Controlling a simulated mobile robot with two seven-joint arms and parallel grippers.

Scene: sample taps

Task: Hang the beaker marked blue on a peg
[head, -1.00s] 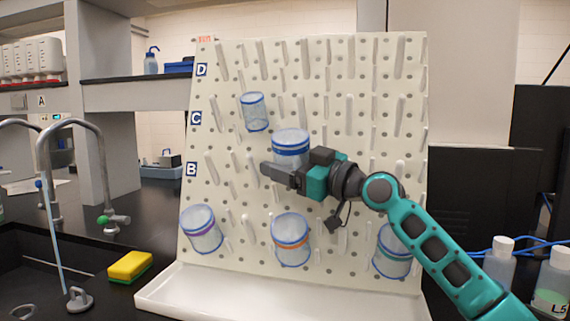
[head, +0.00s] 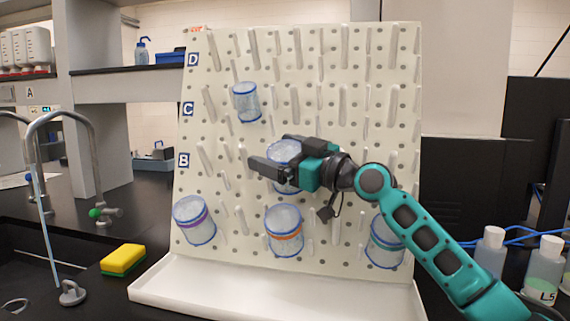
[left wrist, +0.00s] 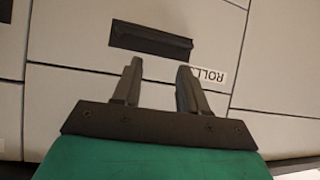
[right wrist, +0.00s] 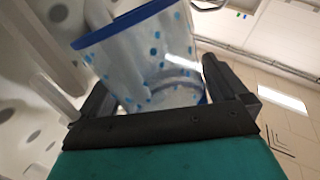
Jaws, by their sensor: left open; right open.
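The clear, blue-rimmed beaker marked blue (head: 281,151) is at the middle of the white pegboard (head: 325,120). Its lower part is largely behind my right gripper (head: 268,155), so its band is hidden. The gripper is open, with one finger on either side of the beaker. In the right wrist view the beaker (right wrist: 150,60) is tilted between the spread fingers (right wrist: 150,90), with bluish spots on its wall. Whether a peg is inside it cannot be told. Free pegs (head: 295,102) stick out around it. My left gripper (left wrist: 155,85) is open and empty, facing grey drawer fronts.
Other beakers hang on the board: a clear one (head: 246,102) at upper left, purple-banded (head: 194,220), orange-banded (head: 284,230) and another (head: 385,243) behind my right arm. A white tray (head: 270,290) lies below. A sponge (head: 123,259) and tap (head: 70,125) stand left, bottles (head: 543,270) right.

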